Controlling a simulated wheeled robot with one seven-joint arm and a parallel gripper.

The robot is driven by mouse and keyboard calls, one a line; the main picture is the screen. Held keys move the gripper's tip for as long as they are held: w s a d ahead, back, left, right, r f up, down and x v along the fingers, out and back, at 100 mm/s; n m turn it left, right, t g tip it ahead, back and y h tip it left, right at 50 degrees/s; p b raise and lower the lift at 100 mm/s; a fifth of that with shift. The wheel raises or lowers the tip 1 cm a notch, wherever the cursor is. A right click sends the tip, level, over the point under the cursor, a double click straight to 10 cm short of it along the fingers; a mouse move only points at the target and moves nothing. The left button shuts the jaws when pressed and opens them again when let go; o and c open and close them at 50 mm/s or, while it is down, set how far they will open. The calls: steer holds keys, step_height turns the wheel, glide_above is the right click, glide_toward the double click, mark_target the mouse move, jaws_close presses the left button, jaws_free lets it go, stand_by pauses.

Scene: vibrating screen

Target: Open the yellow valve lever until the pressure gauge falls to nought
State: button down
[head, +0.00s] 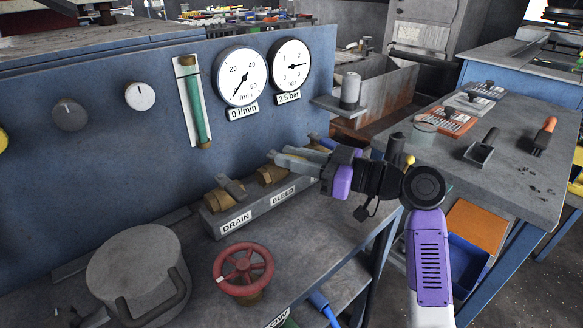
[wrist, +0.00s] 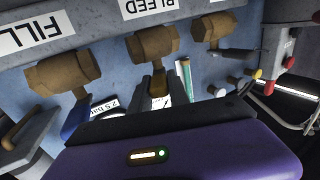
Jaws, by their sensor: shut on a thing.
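The yellow valve lever (wrist: 160,101) shows between my fingers in the wrist view, mostly hidden by them. It belongs to the brass BLEED valve (wrist: 153,43), which also shows in the head view (head: 270,175). My gripper (head: 281,160) is over this valve and is shut on the lever; its fingers also show in the wrist view (wrist: 161,84). In the head view the lever is hidden behind the fingers. The pressure gauge (head: 291,65) at the back panel has its needle between 2 and 3, and its label reads 2.5 bar.
The flow gauge (head: 240,77) is labelled 0 l/min. The DRAIN valve (head: 224,194) with a grey lever is left of BLEED. The FILL valve (wrist: 53,75) with a blue lever is on its other side. A red handwheel (head: 243,270) and a grey lidded pot (head: 138,268) stand in front.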

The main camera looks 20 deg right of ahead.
steer(key=c, duration=1.2)
jaws_free()
steer(key=shift+c, duration=0.2)
steer(key=v, duration=0.7)
steer(key=shift+s+d, duration=0.25)
steer(key=shift+s, duration=0.05)
